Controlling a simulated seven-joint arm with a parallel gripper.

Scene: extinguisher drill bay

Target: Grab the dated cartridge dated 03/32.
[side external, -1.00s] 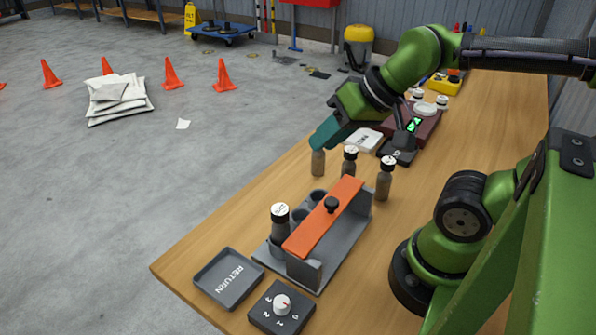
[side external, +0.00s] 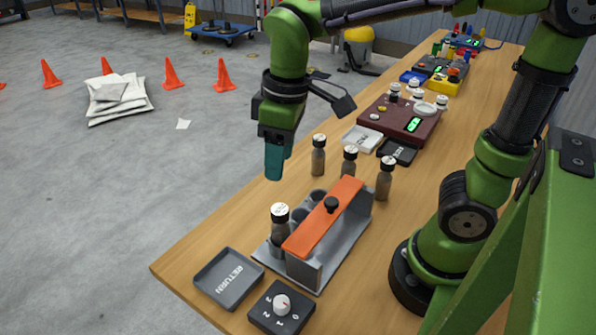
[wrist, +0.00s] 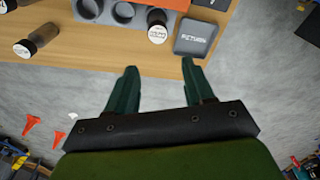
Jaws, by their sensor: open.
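Small brown cartridges with white, dated caps stand on the table in the side view: a left one (side external: 318,158), a middle one (side external: 349,163) and a right one (side external: 384,181). Another cartridge (side external: 280,228) sits in the front slot of a grey rack (side external: 353,228) with an orange bar; its cap also shows in the wrist view (wrist: 158,34). The dates are too small to read, so I cannot tell which is 03/32. My gripper (side external: 275,176) is open and empty, in the air left of the standing cartridges.
A grey RETURN tray (side external: 228,278) and a dial box (side external: 281,307) lie at the table's near end. A dark red box (side external: 400,120) with a green display stands behind the cartridges, near a white card (side external: 362,139) and a black tray (side external: 397,151).

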